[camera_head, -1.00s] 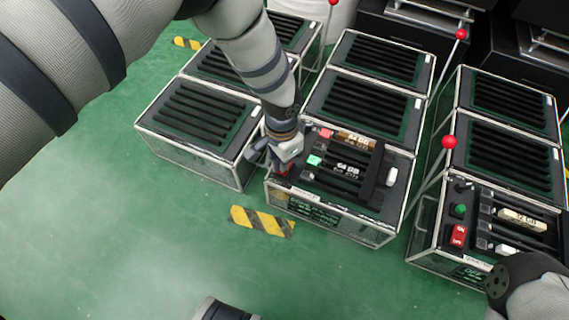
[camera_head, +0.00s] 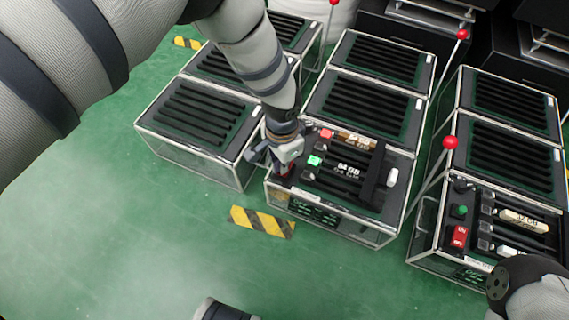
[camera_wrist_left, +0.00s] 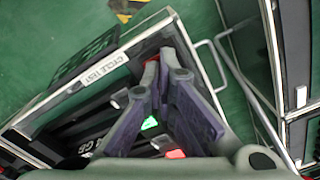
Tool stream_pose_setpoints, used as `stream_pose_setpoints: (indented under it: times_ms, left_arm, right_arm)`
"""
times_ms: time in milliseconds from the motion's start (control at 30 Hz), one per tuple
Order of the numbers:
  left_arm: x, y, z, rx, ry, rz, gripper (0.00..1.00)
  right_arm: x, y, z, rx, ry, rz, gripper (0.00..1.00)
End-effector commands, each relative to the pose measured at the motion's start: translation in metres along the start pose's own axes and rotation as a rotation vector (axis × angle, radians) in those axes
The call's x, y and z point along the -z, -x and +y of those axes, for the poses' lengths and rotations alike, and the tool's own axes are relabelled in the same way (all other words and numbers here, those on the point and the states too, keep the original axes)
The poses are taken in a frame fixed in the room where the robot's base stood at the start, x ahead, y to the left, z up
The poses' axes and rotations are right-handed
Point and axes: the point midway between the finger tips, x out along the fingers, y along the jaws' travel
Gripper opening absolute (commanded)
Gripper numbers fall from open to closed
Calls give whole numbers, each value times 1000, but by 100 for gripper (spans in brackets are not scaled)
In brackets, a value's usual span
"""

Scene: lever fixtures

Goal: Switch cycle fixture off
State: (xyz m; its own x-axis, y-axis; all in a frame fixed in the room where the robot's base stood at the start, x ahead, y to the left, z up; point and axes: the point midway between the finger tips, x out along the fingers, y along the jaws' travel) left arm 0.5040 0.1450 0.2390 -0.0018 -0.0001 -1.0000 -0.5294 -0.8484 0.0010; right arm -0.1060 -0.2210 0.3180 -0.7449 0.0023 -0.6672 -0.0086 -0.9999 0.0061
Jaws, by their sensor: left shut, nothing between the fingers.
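The cycle fixture (camera_head: 385,222) is the middle front box in the head view. Its "CYCLE TEST" label (camera_wrist_left: 104,68) shows in the left wrist view. A red switch part (camera_head: 287,172) at its front left corner is mostly hidden by my left gripper (camera_head: 273,160); a bit of red also shows beside the fingers in the wrist view (camera_wrist_left: 150,74). My left gripper is shut and empty, its fingertips close to the switch; contact cannot be told. A green button (camera_head: 314,161) and a red button (camera_head: 326,133) sit behind it. My right gripper is not seen.
A similar fixture (camera_head: 425,238) with a red ON/OFF rocker (camera_head: 458,237) stands to the right, with a red-knobbed lever (camera_head: 450,142) in the gap. A slatted box (camera_head: 190,155) stands left.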

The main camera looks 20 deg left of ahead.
Motion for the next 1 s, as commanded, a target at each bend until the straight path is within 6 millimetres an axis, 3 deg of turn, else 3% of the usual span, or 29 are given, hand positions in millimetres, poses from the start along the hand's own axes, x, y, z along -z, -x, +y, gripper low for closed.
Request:
stream_pose_setpoints:
  times_ms: [567, 1000]
  left_arm:
    - [1, 65, -1, 2, 1, 4, 0]
    - [0, 65, 0, 0, 0, 1, 0]
  right_arm:
    - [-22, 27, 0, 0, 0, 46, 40]
    - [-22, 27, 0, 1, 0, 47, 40]
